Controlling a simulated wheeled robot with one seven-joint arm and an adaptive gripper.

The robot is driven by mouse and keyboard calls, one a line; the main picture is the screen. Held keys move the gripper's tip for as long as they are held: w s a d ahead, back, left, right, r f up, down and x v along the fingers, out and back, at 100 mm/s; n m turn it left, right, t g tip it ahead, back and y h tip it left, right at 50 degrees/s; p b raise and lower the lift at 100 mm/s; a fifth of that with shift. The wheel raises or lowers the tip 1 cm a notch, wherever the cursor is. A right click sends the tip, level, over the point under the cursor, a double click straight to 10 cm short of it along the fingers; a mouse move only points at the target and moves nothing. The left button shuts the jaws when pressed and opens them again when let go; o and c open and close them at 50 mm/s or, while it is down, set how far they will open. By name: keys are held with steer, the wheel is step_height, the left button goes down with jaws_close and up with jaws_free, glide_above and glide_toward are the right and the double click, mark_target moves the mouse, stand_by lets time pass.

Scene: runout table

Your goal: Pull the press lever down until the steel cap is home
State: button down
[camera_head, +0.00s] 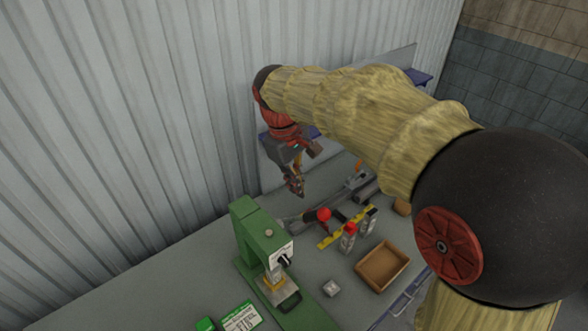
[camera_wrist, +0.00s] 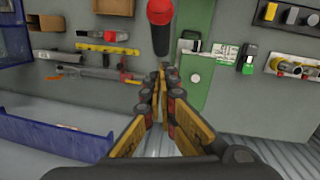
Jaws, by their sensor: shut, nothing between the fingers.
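The green press (camera_head: 245,222) stands on the table at lower centre in the head view; its green body also shows in the wrist view (camera_wrist: 195,85). Its lever appears to be the bar ending in a red knob (camera_head: 323,214); in the wrist view a large red knob (camera_wrist: 159,12) on a dark shaft stands just beyond my fingertips. My gripper (camera_head: 294,188) is shut and empty, pointing down above and behind the lever, apart from the knob. My fingertips also show in the wrist view (camera_wrist: 162,78). A silvery part shows under the press ram; I cannot tell how the steel cap sits.
A green-and-white card (camera_head: 240,318) lies at front. A corrugated wall stands behind.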

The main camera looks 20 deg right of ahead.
mark_target(307, 213)
steer(key=shift+s+d+f, duration=0.4)
steer(key=shift+s+f, duration=0.05)
steer(key=shift+s, duration=0.15)
steer(key=shift+s+d+f, duration=0.4)
steer(key=shift+s+f, duration=0.05)
steer(key=shift+s, duration=0.15)
steer(key=shift+d+f, duration=0.1)
steer(key=shift+f, duration=0.15)
steer(key=shift+s, duration=0.1)
steer(key=shift+f, duration=0.1)
